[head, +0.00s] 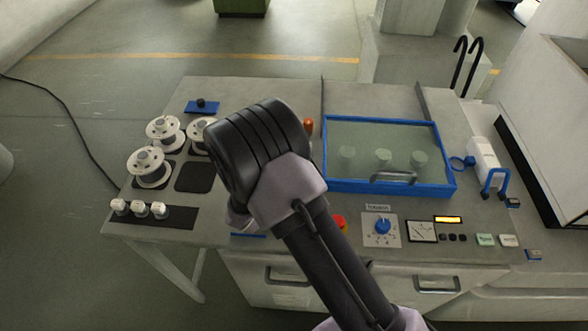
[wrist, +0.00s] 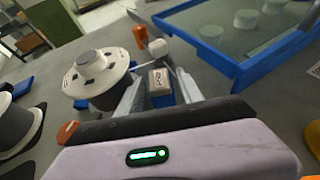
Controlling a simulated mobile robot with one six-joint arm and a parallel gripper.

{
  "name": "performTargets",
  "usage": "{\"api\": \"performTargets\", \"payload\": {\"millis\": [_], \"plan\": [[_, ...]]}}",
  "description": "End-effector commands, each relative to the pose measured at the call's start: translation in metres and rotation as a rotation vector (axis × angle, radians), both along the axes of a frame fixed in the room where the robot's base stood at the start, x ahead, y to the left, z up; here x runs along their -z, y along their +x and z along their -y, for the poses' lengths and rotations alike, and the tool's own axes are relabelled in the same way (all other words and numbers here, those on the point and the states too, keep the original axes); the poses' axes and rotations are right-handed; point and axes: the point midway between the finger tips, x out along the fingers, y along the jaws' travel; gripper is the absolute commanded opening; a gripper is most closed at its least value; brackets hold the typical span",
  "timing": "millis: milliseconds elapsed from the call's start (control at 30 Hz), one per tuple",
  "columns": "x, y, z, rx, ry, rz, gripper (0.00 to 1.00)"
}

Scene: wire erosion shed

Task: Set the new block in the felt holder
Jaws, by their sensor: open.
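My gripper (wrist: 157,90) is open in the wrist view, its two pale fingers spread. Between and just beyond the fingertips is a small whitish block (wrist: 160,79) with dark marking on its face. It stands at a blue piece (wrist: 162,97), which may be the holder; I cannot tell whether the block sits in it or whether a finger touches it. A white rounded piece (wrist: 157,47) is just behind. In the head view my wrist hides the fingers and this block. Several small white pieces (head: 139,208) stand on a dark strip at the table's front left.
White spools (head: 150,167) stand left of my gripper; one spool (wrist: 97,75) is close beside the left finger. An orange knob (wrist: 140,35) is behind. A blue-framed glass tank (head: 385,188) lies to the right. A control panel (head: 381,228) is at the front.

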Motion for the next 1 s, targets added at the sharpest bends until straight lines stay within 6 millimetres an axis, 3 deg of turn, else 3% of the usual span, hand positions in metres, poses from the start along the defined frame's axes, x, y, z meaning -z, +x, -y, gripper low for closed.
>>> {"api": "performTargets", "payload": {"millis": [167, 400, 633, 867, 1000], "plan": [[0.014, 0.027, 0.011, 0.003, 0.0, 0.0, 0.44], [0.013, 0.03, 0.013, 0.001, 0.0, 0.0, 0.44], [0.013, 0.03, 0.012, 0.002, 0.0, 0.0, 0.0], [0.013, 0.03, 0.012, 0.002, 0.0, 0.0, 0.0], [-0.01, 0.03, 0.012, 0.003, 0.004, 0.004, 0.0]]}}
